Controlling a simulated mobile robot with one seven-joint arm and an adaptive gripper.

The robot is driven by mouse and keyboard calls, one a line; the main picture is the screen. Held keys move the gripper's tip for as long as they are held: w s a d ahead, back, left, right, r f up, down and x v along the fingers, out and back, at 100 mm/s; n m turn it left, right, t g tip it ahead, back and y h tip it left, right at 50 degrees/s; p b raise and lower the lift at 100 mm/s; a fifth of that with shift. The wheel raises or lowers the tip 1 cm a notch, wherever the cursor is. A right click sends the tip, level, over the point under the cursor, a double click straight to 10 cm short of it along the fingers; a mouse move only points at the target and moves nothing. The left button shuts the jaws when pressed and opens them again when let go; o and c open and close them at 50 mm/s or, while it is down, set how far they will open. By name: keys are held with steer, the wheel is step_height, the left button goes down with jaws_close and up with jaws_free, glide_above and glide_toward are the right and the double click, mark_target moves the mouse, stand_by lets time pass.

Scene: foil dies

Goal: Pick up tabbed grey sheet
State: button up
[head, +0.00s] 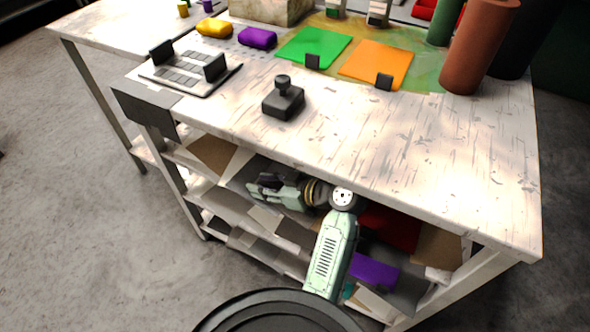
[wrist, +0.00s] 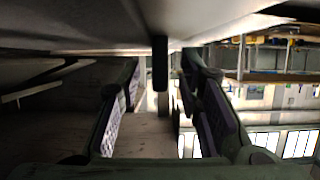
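My gripper (head: 266,183) reaches into the upper shelf opening below the workbench top, beside a grey sheet (head: 236,178) that lies there. In the wrist view my gripper (wrist: 161,82) is open, its two dark fingers with purple pads standing apart. A dark upright tab (wrist: 160,62) shows between the fingertips, at the edge of a broad grey surface (wrist: 85,22) across the top of the picture. I see a gap on either side of the tab. The head view does not show the tab; the gripper and shelf hide part of the sheet.
The bench top (head: 440,165) is close above my arm. Brown (head: 212,153), red (head: 392,228) and purple (head: 374,270) pieces lie on the shelves. On top are a dark stamp-like block (head: 284,102), a rack (head: 180,75), and green (head: 312,47) and orange (head: 377,62) sheets with dark tabs.

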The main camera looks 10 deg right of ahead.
jaws_close()
steer(key=shift+r, duration=0.15)
stand_by(0.6)
